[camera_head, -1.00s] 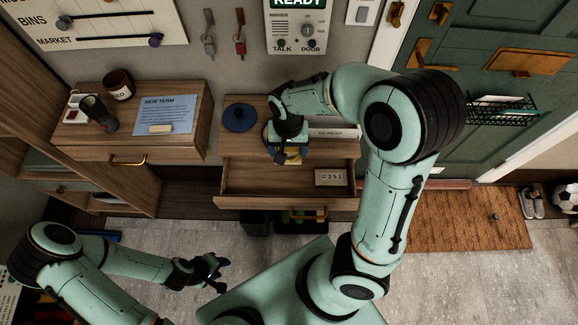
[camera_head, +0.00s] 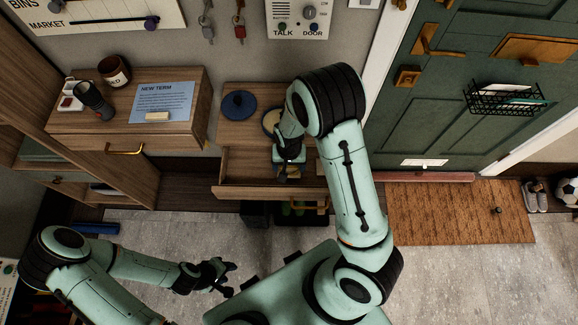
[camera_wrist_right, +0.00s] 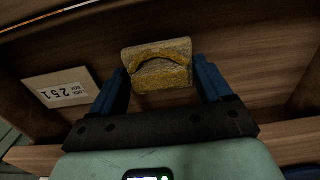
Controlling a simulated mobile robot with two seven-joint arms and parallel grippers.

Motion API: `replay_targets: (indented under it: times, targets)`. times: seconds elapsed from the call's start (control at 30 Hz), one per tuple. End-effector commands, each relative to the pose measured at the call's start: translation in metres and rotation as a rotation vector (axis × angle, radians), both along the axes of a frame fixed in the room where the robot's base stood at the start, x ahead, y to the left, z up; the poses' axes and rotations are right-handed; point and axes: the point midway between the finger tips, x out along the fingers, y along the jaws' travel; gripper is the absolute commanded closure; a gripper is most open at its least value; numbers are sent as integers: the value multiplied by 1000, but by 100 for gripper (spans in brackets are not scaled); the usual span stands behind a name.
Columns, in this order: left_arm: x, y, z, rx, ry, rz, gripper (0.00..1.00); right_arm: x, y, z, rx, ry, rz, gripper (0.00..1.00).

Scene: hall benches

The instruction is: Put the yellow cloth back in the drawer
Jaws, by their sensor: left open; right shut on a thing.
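The yellow cloth (camera_wrist_right: 160,76) is a folded, mustard-coloured pad in the right wrist view. My right gripper (camera_wrist_right: 162,82) is shut on it, with a blue finger at each side. In the head view my right gripper (camera_head: 288,172) reaches down into the open drawer (camera_head: 240,191), and the arm hides much of the cloth and the drawer. The cloth is over the drawer's inside; I cannot tell if it touches the bottom. My left gripper (camera_head: 216,275) is open and empty, low over the floor, away from the drawer.
A card marked 251 (camera_wrist_right: 62,88) lies in the drawer beside the cloth.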

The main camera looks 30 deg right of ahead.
Motion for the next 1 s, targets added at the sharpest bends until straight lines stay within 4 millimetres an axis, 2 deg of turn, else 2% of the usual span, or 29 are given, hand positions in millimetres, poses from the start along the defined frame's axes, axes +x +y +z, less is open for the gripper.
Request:
replay_targets:
  times: [0.07,0.27,0.3,0.33,0.37,0.67,0.77,1.0]
  targets:
    - [-2,0,-3,0,2,0,57,-2,0,-11,0,4,0,46]
    - [-2,0,-2,0,2,0,57,0,0,-12,1,-1,1,46]
    - [-2,0,-2,0,2,0,57,0,0,-12,1,0,1,12]
    - [-2,0,-2,0,2,0,57,0,0,-12,1,1,1,2]
    - [-2,0,-2,0,2,0,57,0,0,-12,1,1,1,0]
    - [-1,0,-1,0,1,1,57,0,0,-5,1,-1,1,0]
    - [2,0,2,0,-2,1,57,1,1,8,1,-4,2,0]
    - [13,0,14,0,-15,0,57,3,1,62,3,-9,2,0]
